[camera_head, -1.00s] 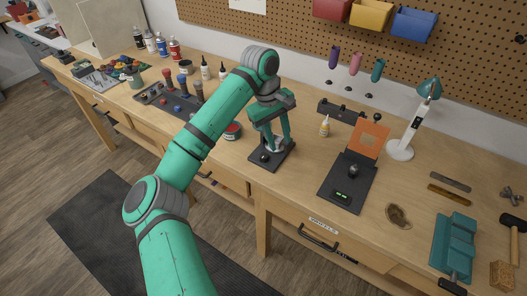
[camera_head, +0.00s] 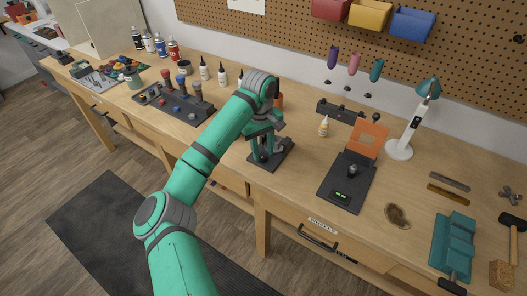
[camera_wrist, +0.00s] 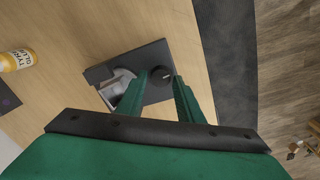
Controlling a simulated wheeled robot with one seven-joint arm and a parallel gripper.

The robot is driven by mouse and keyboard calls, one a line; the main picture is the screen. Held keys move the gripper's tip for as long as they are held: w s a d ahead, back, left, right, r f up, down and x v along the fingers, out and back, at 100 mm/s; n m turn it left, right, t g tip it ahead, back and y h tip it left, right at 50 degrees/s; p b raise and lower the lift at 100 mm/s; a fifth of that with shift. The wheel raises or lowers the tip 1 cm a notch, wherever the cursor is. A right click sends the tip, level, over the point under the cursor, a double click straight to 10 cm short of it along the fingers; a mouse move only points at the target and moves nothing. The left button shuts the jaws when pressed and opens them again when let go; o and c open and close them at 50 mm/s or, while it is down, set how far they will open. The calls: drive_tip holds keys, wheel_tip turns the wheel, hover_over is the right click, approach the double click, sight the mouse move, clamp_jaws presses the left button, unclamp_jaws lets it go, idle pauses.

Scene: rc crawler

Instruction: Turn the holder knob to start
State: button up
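The holder has a dark rectangular base (camera_head: 284,157) on the bench top, partly covered by my arm in the head view. In the wrist view the dark base (camera_wrist: 155,58) carries a round black knob (camera_wrist: 161,77) with a light mark and a pale grey curved part (camera_wrist: 116,86). My gripper (camera_wrist: 157,80) is open, with its two green fingers on either side of the knob in that view. I cannot tell whether either finger touches the knob. In the head view my gripper (camera_head: 264,150) is low over the base.
A black station with an orange panel (camera_head: 368,139) and a lit display stands to the right. A yellow-labelled bottle (camera_head: 323,127) is behind it to the left. Bare bench lies right of the holder.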

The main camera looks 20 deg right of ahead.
drive_tip(key=shift+w+f, duration=0.1)
drive_tip(key=shift+f, duration=0.35)
drive_tip(key=shift+a, duration=0.15)
drive_tip(key=c, duration=0.8)
drive_tip(key=shift+o, duration=0.2)
